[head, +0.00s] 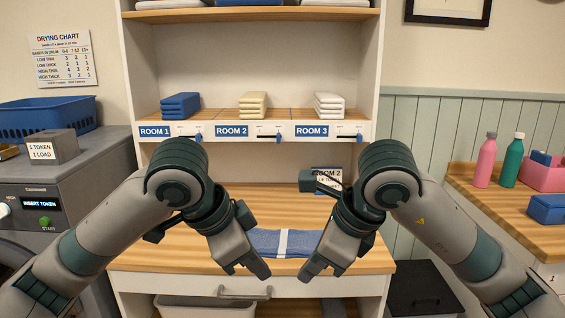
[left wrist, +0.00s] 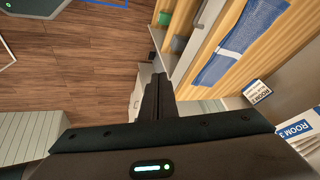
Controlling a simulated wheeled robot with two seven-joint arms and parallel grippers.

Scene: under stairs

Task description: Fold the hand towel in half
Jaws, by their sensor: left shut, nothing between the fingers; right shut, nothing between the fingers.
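The hand towel (head: 265,243) is blue with a white stripe and lies on the wooden counter, between my two grippers in the head view. My arms partly hide its ends there. The left wrist view shows the towel (left wrist: 218,68) as a flat blue strip on the wood. My left gripper (head: 262,272) is shut and empty, near the counter's front edge and in front of the towel's left part. Its closed fingers show in the left wrist view (left wrist: 156,95), apart from the towel. My right gripper (head: 305,275) is shut and empty, in front of the towel's right part.
The wooden counter (head: 150,255) has a drawer below. A Room 2 card (head: 326,180) stands at its back, partly hidden by my right arm. Blue (head: 180,105), cream (head: 252,106) and white (head: 328,105) folded stacks sit on the shelf above. A dryer stands left; bottles stand right.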

